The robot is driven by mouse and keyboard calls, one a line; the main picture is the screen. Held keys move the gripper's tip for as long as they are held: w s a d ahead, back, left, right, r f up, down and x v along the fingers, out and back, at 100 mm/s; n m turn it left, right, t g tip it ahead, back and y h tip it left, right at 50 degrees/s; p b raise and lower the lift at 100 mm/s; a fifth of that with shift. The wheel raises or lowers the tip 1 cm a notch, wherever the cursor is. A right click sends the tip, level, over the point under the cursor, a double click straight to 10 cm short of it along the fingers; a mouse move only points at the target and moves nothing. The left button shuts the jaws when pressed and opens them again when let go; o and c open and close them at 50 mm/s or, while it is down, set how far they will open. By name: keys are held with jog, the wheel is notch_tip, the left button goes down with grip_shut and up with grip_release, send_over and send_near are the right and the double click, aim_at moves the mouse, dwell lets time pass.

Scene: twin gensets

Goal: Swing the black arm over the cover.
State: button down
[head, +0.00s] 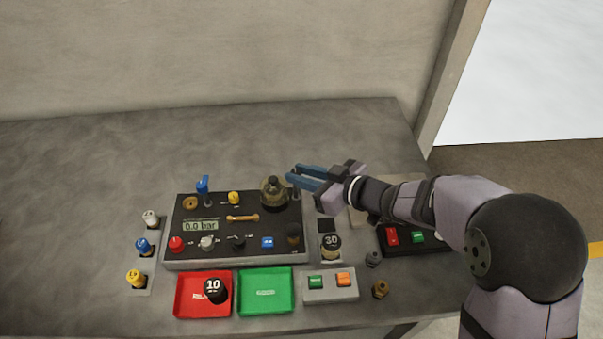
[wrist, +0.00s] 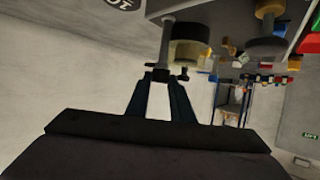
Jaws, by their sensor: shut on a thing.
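A rounded, brownish see-through cover (head: 273,194) stands at the back right of the dark control panel. My gripper (head: 291,176) reaches in from the right with its blue fingers just right of the cover's top. In the wrist view my gripper (wrist: 165,77) is shut on a small dark bar at the end of a grey post, which I take to be the black arm (wrist: 164,72). A cream and dark round part (wrist: 190,46) is beside that post. In the head view the fingers largely hide the black arm, so its angle to the cover cannot be told.
The dark panel (head: 215,254) carries several knobs, a blue lever (head: 202,186) and a gauge reading 0.0 bar (head: 201,226). In front are a red tray (head: 188,306) with a black 10 weight (head: 215,290) and a green tray (head: 266,308).

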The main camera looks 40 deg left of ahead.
jog(key=shift+r+p, duration=0.1)
jog(key=shift+p, duration=0.35)
jog(key=n+g+p, duration=0.1)
jog(key=g+p, duration=0.1)
jog(key=p, duration=0.1)
jog(key=shift+w+r+n, duration=0.1)
jog(key=shift+w+n, duration=0.1)
jog(key=shift+n, duration=0.2)
jog(key=n+g+p, duration=0.2)
jog(key=shift+w+g+h, duration=0.15)
jog(key=shift+g+h, duration=0.15)
jog(key=shift+h, duration=0.1)
jog(key=n+g, duration=0.1)
jog(key=n+g+h+b, duration=0.1)
jog(key=n, duration=0.1)
jog(key=n+g+h+b, duration=0.1)
jog(key=g, duration=0.1)
jog(key=shift+w+a+f, duration=0.25)
jog(key=shift+f, duration=0.15)
jog(key=shift+r+n+g+h+b, duration=0.15)
jog(key=shift+n+g+h+b, duration=0.45)
jog(key=shift+n+b, duration=0.1)
jog(key=c, duration=1.6)
grip_release()
jog(key=shift+o, duration=0.2)
